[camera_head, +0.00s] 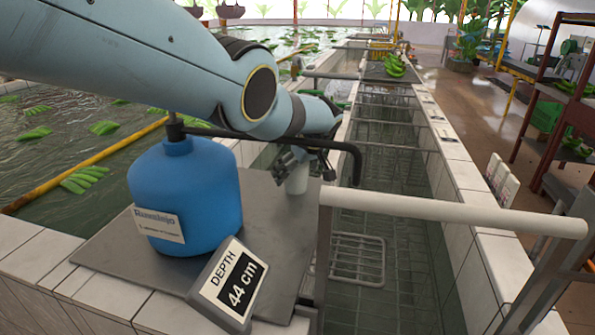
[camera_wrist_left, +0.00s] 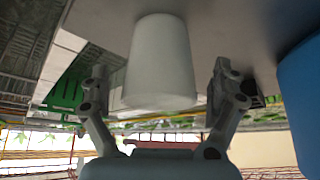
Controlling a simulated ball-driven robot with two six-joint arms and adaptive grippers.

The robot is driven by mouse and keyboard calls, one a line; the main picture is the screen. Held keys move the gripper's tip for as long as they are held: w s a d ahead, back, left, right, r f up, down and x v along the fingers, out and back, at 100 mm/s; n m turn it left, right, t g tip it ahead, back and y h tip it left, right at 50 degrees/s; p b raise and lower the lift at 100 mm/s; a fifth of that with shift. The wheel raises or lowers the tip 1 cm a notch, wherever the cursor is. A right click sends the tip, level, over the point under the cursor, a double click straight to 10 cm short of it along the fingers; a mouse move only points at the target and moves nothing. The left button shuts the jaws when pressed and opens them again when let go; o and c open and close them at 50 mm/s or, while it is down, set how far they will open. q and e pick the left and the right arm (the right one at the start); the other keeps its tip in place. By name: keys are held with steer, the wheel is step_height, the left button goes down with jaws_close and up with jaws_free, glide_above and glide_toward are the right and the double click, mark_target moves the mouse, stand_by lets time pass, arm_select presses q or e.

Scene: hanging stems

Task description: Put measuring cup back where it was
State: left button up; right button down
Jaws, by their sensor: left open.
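The measuring cup (camera_head: 297,180) is a plain white cup standing on a grey metal plate (camera_head: 268,220) at the basin edge. Its upper part is hidden by my left gripper (camera_head: 300,163) in the head view. In the left wrist view the cup (camera_wrist_left: 158,55) shows large, between the two fingers of my left gripper (camera_wrist_left: 160,80). The fingers are spread, with a visible gap on each side of the cup. My right gripper is in neither view.
A blue bottle (camera_head: 185,195) with a dark pump top stands left of the cup on the plate. A sign reading "DEPTH 44 cm" (camera_head: 230,285) is in front. A white-wrapped rail (camera_head: 450,213) crosses to the right, above a water channel. Green bananas float at left.

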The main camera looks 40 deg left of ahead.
arm_select(q)
steer(key=shift+a+r, duration=0.1)
steer(key=shift+r, duration=0.4)
step_height(320, 180, up, 9)
stand_by(0.3)
